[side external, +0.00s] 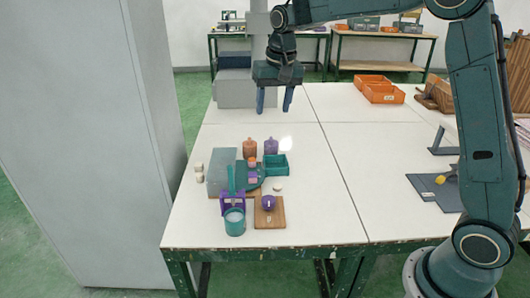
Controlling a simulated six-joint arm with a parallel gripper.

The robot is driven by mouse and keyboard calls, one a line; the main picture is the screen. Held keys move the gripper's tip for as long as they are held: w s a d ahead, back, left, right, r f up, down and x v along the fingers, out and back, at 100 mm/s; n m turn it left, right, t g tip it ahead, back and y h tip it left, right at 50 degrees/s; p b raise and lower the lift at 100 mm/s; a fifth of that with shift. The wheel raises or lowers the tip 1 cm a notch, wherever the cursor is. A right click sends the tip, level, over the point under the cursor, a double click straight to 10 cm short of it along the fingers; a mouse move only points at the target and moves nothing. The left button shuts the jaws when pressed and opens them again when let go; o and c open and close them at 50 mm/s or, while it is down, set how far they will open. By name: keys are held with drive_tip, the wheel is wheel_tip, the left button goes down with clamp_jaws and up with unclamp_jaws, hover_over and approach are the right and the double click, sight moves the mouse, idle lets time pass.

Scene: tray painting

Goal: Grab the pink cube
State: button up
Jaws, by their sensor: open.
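My gripper (274,107) hangs high over the back of the white table, fingers pointing down, apart and empty. It is behind and above the group of small objects. In that group, small pinkish-orange blocks sit on or beside a dark teal piece, one at the back (252,161) and one nearer the front (253,180). They are too small to tell which is the pink cube. My gripper is well apart from them.
Close around the blocks stand a grey box (221,172), a teal tray (276,165), orange (250,148) and purple (271,147) bottles, a teal cup (235,222) and a wooden board (270,219) bearing a purple round thing. Orange bins (384,94) sit farther back right. The table's middle right is clear.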

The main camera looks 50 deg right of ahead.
drive_tip(key=w+d+f+m, duration=0.1)
drive_tip(key=w+d+f, duration=0.1)
drive_tip(key=w+f, duration=0.45)
drive_tip(key=m+g, duration=0.2)
hover_over(253, 176)
wheel_tip(253, 176, down, 9)
drive_tip(key=shift+f, duration=4.4)
drive_tip(key=shift+a+f, duration=0.1)
drive_tip(key=shift+f, duration=2.45)
drive_tip(key=c, duration=1)
